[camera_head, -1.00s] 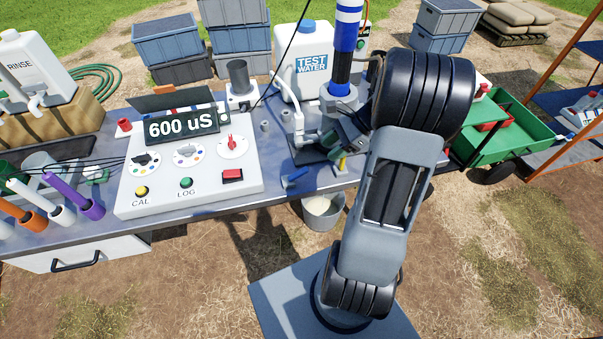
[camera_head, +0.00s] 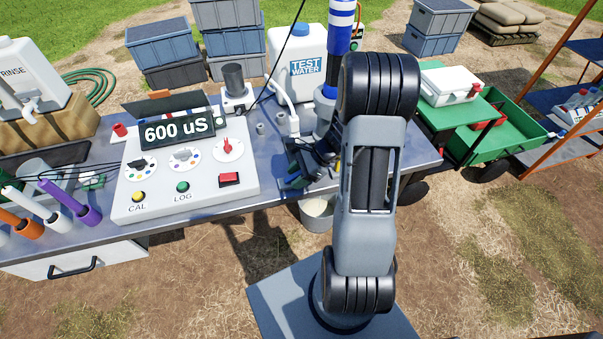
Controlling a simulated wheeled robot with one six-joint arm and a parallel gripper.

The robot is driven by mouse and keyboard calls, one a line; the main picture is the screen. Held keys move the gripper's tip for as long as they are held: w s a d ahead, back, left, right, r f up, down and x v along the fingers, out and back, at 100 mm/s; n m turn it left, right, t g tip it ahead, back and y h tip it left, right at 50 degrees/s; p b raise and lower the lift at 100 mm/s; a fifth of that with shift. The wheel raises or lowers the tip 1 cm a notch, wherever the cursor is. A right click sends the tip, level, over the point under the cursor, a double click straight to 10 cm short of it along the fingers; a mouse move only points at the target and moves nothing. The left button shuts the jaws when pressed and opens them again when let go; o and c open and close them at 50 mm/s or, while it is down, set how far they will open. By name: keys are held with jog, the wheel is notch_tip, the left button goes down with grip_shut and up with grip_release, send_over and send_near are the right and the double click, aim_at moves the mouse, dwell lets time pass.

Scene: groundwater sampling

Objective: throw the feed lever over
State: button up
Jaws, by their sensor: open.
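My gripper (camera_head: 299,174) is dark and open, low over the front part of the bench, just right of the meter box. Its jaws cover the spot of a small blue lever at the bench's front edge. I cannot tell whether the jaws are around the lever, touching it or only above it. A small yellow-topped part (camera_head: 337,166) shows between my gripper and my arm. No label tells which part is the feed lever. My arm hides much of the bench's right part.
The meter box (camera_head: 185,165) reads 600 uS and stands left of my gripper. The TEST WATER jug (camera_head: 302,66) and a blue-banded column (camera_head: 339,40) stand behind. A bucket (camera_head: 316,213) is below the bench edge. A green cart (camera_head: 510,140) is at right.

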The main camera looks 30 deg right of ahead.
jog(key=shift+c, duration=0.2)
jog(key=shift+f, duration=0.1)
grip_shut()
